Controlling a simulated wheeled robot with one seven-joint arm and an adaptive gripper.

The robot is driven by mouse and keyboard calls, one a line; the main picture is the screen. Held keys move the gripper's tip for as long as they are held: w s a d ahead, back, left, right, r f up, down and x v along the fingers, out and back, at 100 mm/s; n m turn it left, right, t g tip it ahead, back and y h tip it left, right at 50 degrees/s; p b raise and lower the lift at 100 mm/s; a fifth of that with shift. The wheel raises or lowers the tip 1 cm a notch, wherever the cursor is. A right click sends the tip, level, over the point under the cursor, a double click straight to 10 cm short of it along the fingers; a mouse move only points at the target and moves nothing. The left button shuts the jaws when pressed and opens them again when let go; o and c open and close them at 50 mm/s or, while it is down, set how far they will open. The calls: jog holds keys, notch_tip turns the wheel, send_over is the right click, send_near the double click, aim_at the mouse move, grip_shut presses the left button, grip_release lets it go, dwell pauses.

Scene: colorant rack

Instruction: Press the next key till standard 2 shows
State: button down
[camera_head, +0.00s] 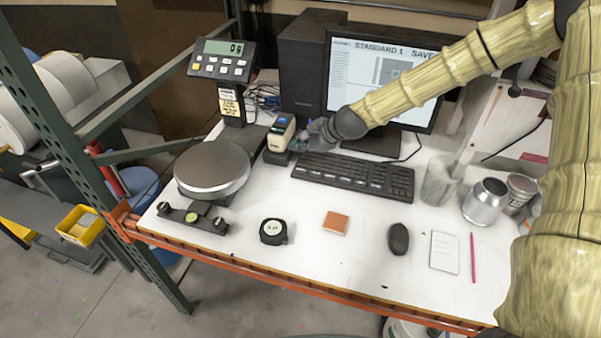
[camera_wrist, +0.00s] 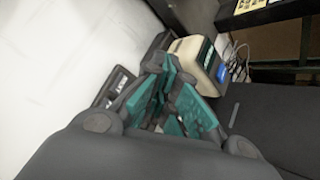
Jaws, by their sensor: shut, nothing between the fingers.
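The monitor (camera_head: 375,75) at the back shows "STANDARD 1" and a word beginning "SAVE", partly covered by my arm. A small cream and green device with a blue top (camera_head: 282,128) stands left of the keyboard; it also shows in the wrist view (camera_wrist: 197,57). My gripper (camera_head: 318,133) is shut and empty, just right of this device and above the keyboard's far left end. In the wrist view my teal-padded fingers (camera_wrist: 172,98) are near the device; I cannot tell if they touch it. The black keyboard (camera_head: 352,176) lies in front of the monitor.
A scale (camera_head: 212,168) with a display (camera_head: 223,60) stands left. A tape measure (camera_head: 273,231), an orange block (camera_head: 336,222), a mouse (camera_head: 398,239) and a notepad (camera_head: 444,252) lie in front. A clear beaker (camera_head: 438,182) and a metal can (camera_head: 485,201) stand right.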

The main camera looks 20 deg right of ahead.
aim_at(300, 172)
jog(key=shift+f+b, duration=1.95)
jog(key=shift+f, duration=1.2)
jog(key=shift+f+b, duration=0.35)
jog(key=shift+f, duration=0.05)
jog(key=shift+f, duration=0.35)
jog(key=shift+r, duration=0.15)
jog(key=shift+s+r, duration=0.1)
jog(key=shift+r, duration=0.55)
jog(key=shift+r+p, duration=0.1)
jog(key=shift+p, duration=0.25)
jog(key=shift+r+p, duration=1.65)
jog(key=shift+r, duration=0.75)
